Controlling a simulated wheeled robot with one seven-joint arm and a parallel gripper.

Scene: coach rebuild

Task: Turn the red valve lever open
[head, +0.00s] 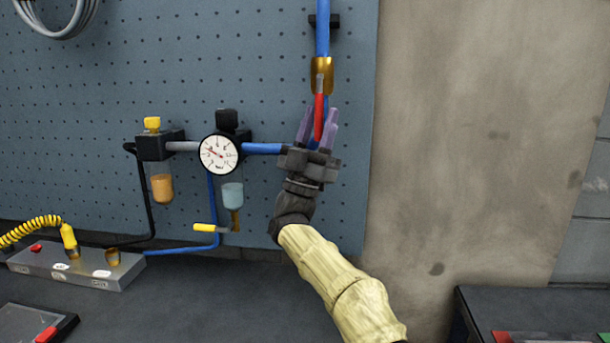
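The red valve lever (319,112) hangs down from a brass valve (321,75) on a vertical blue pipe (322,38), roughly in line with the pipe. My gripper (321,118) is raised to the lever from below. Its two purple fingers stand apart, one on each side of the lever's lower part. A gap shows between the fingers and the lever, mainly on the left. Whether either finger touches the lever is hard to tell. The lever's lower end is partly hidden by the gripper.
A round gauge (219,154) and regulator parts with small bowls sit left of my gripper on the blue pegboard (90,90). A yellow-handled lever (206,228) is lower left. A grey manifold block (75,266) lies on the bench. Bare wall (470,140) is at right.

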